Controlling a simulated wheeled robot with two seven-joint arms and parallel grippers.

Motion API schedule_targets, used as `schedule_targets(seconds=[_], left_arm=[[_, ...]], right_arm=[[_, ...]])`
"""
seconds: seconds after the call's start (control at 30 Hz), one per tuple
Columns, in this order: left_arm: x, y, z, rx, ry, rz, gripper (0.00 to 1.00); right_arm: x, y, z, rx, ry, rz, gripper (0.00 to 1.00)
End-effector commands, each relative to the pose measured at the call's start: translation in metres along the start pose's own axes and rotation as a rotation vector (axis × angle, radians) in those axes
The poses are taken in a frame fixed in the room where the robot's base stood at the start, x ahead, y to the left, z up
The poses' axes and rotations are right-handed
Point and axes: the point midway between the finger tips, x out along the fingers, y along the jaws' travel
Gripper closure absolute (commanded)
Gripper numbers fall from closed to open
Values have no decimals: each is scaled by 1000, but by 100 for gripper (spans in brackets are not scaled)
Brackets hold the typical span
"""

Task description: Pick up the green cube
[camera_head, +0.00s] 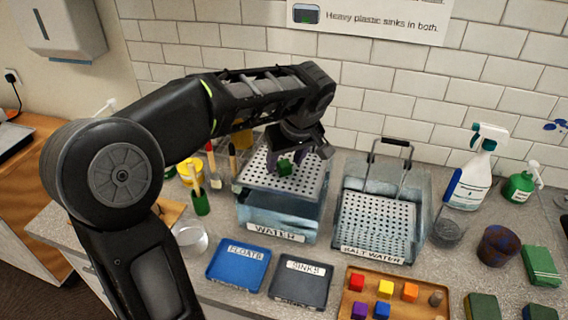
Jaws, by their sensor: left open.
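The green cube (285,168) sits at the perforated metal tray (253,178) on top of the tank labelled WATER (277,234). My left gripper (298,156) points down right over the cube. Its jaws are open, with a dark finger on each side of the cube. Whether either finger touches the cube cannot be told. My left arm comes in from the left and hides part of the back wall. My right gripper is not in view.
The SALT WATER tank (373,255) with a handled perforated basket stands to the right. In front are a blue FLOATS tray (238,265), a dark SINKS tray (300,283) and a wooden tray (402,309) of coloured cubes. A spray bottle (472,175) stands at the right.

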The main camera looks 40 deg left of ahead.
Motion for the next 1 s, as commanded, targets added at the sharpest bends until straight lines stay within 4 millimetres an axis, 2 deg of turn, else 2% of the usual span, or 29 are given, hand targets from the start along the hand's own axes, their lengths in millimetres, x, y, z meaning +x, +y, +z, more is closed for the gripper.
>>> schedule_targets(seconds=[0.1, 0.67, 1.0], left_arm=[[5, 0, 0, 0, 0, 2, 47], [5, 0, 0, 0, 0, 2, 48], [5, 0, 0, 0, 0, 2, 76]], right_arm=[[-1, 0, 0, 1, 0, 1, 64], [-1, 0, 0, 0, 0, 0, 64], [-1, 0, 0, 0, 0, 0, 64]])
